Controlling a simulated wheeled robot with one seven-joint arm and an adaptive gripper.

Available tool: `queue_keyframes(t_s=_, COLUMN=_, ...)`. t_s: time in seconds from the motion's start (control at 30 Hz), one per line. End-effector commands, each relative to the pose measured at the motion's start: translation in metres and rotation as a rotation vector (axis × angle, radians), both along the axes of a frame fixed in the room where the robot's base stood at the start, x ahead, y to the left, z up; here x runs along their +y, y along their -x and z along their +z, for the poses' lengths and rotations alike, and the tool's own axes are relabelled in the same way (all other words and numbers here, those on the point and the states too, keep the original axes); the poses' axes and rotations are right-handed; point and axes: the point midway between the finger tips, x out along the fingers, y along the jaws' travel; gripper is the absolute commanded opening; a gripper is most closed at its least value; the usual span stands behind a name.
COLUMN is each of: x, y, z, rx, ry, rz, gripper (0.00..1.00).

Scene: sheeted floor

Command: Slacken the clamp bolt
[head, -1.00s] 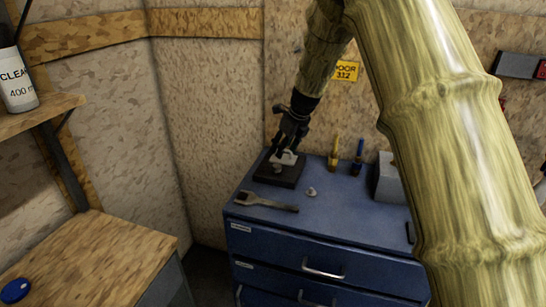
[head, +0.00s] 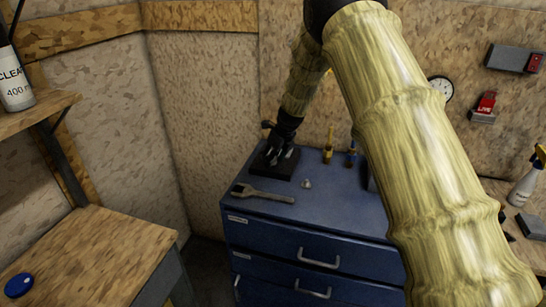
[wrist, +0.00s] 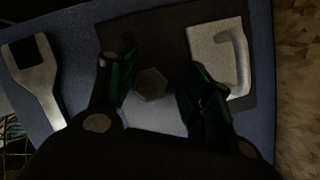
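The clamp bolt (wrist: 152,84) shows as a dark hexagonal head in the wrist view, on a pale plate (wrist: 150,118) over a dark base (wrist: 170,25). In the head view the dark base (head: 263,171) sits on the blue drawer cabinet, and the bolt is hidden there by my gripper. My gripper (wrist: 160,82) is open, with one finger on each side of the bolt head and a visible gap on both sides. In the head view my gripper (head: 278,157) is low over the base. Whether the fingers reach down to the bolt's height is hard to tell.
A wrench (head: 263,194) lies at the front left of the blue cabinet top (head: 325,208), and also shows in the wrist view (wrist: 35,80). A small pale piece (head: 306,183) lies near it. Yellow-handled (head: 328,150) and blue-handled (head: 351,156) tools stand behind, to the right.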

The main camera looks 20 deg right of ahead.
Motion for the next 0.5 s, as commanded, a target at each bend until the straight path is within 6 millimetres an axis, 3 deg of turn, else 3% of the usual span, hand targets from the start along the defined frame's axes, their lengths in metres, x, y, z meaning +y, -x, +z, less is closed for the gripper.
queue_keyframes(t_s=0.17, x=0.002, y=0.007, z=0.003, rx=-0.005, ry=-0.001, rz=0.001, gripper=0.5)
queue_keyframes(t_s=0.33, x=0.003, y=0.0, z=-0.001, rx=-0.001, ry=-0.001, rz=0.002, gripper=0.48)
queue_keyframes(t_s=0.5, x=0.003, y=-0.004, z=-0.007, rx=0.006, ry=-0.001, rz=0.002, gripper=0.17)
